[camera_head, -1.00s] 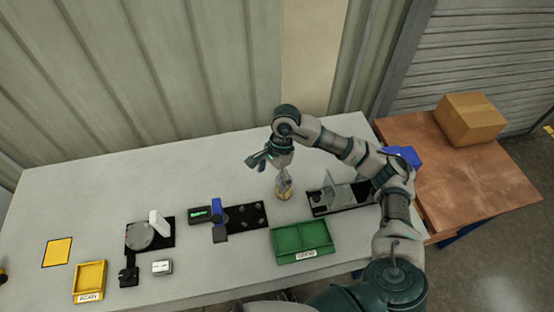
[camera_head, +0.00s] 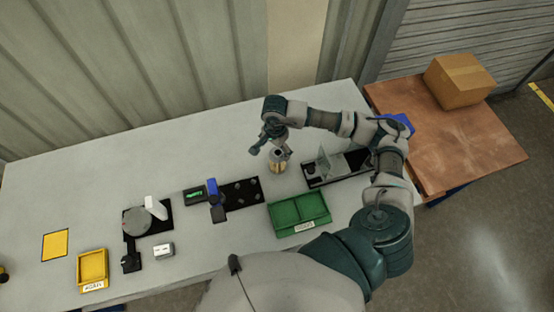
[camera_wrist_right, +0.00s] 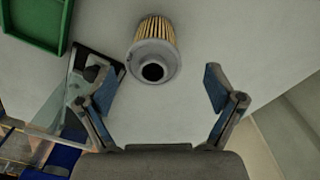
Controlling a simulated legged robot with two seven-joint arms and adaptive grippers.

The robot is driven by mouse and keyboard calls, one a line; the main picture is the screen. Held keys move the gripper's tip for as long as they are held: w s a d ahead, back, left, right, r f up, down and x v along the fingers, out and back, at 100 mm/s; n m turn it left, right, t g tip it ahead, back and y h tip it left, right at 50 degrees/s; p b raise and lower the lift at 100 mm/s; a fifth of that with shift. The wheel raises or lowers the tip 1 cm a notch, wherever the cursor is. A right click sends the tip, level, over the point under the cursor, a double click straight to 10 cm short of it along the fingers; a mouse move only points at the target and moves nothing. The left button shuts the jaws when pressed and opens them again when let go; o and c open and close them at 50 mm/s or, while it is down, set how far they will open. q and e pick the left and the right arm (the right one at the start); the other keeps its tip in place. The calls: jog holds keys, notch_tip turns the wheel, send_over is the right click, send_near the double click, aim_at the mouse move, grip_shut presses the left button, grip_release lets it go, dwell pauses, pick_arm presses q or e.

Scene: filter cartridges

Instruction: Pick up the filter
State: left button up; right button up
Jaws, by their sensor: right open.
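The filter (camera_head: 278,164) is a small upright cylinder with yellowish pleats and a pale end, standing on the table behind the green tray. In the right wrist view the filter (camera_wrist_right: 153,50) shows its grey end ring with a dark round hole. My right gripper (camera_wrist_right: 160,87) is open, with its two blue-padded fingers spread wide. The filter lies beyond the fingertips and nothing is between the fingers. In the head view the right hand is directly over the filter, and its fingertips are hard to make out. My left gripper is not in view.
The green tray (camera_head: 271,205) is in front of the filter. A black fixture with a clear panel (camera_head: 323,163) stands to its right, and a black plate with a blue part (camera_head: 213,188) to its left. A yellow tray (camera_head: 81,258) is far left. The back of the table is clear.

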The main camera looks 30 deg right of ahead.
aim_at(277, 164)
jog(key=f, duration=0.1)
jog(key=f+p, duration=0.1)
jog(key=f, duration=0.3)
jog(key=shift+s+d+f, duration=0.1)
jog(key=shift+s+d, duration=0.15)
jog(key=shift+d, duration=0.15)
jog(key=shift+d+f, duration=0.15)
jog(key=shift+f, duration=0.05)
jog(key=shift+a+r, duration=0.15)
jog(key=shift+a, duration=0.2)
jog(key=c, duration=1.2)
jog(key=shift+d, duration=0.1)
